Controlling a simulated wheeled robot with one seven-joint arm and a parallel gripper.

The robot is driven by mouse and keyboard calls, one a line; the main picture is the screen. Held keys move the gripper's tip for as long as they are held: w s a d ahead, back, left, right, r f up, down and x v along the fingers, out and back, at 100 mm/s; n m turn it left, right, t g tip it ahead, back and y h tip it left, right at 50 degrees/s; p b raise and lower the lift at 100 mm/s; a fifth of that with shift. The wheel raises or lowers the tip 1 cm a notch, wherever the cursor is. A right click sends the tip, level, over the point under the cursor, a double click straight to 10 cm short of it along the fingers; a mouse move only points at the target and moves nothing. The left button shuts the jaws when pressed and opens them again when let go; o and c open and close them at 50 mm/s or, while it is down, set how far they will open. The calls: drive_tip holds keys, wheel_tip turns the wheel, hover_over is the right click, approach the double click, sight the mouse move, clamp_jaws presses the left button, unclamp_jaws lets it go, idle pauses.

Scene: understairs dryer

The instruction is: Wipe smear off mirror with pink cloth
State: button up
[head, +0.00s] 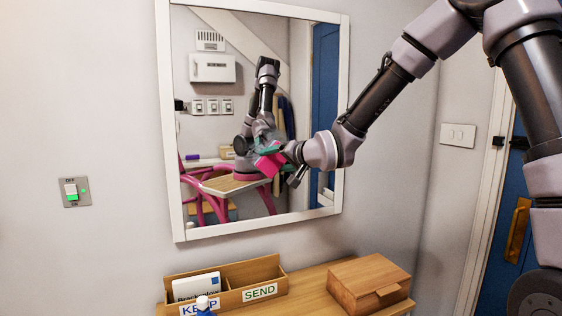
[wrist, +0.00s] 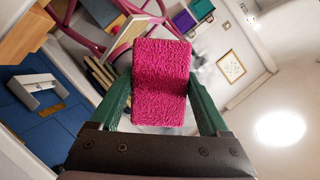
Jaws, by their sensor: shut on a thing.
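The mirror (head: 228,120) hangs on the wall in a white frame. My gripper (head: 275,152) reaches in from the right, in front of the glass. It is shut on the pink cloth (head: 269,163), a thick fuzzy pad. In the wrist view the cloth (wrist: 160,82) sits between the two green fingers of my gripper (wrist: 160,75). A pale grey-green patch (head: 263,130), perhaps the smear, shows on the glass just above the cloth; my arm's reflection makes it hard to separate. I cannot tell whether the cloth touches the glass.
Below the mirror, a wooden shelf (head: 318,302) holds a letter tray (head: 232,272) marked KEEP and SEND and a closed wooden box (head: 368,284).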

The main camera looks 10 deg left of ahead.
sight(240, 149)
drive_tip(key=shift+s+a, duration=0.75)
drive_tip(key=shift+a, duration=0.45)
drive_tip(key=shift+s+a, duration=0.7)
drive_tip(key=shift+a, duration=0.5)
drive_tip(key=shift+s+a, duration=0.75)
drive_tip(key=shift+a, duration=0.45)
drive_tip(key=shift+w+r, duration=0.15)
drive_tip(key=shift+r, duration=1.05)
drive_tip(key=shift+w+d, duration=0.55)
drive_tip(key=shift+d, duration=0.45)
drive_tip(key=shift+w+d, duration=0.6)
drive_tip(key=shift+d, duration=0.45)
drive_tip(key=shift+w+d, duration=0.55)
drive_tip(key=shift+d, duration=0.45)
drive_tip(key=shift+w+d, duration=2.8)
drive_tip(key=shift+d, duration=1.55)
drive_tip(key=shift+s+a+r, duration=0.55)
drive_tip(key=shift+a, duration=0.2)
drive_tip(key=shift+s+a+r, duration=0.5)
drive_tip(key=shift+s+a, duration=0.05)
drive_tip(key=shift+a, duration=0.15)
drive_tip(key=shift+s+a, duration=1.2)
drive_tip(key=shift+a, duration=0.8)
drive_tip(key=shift+s+a, duration=1.15)
drive_tip(key=shift+a, duration=0.8)
drive_tip(key=shift+s+a, duration=1.2)
drive_tip(key=shift+a, duration=0.8)
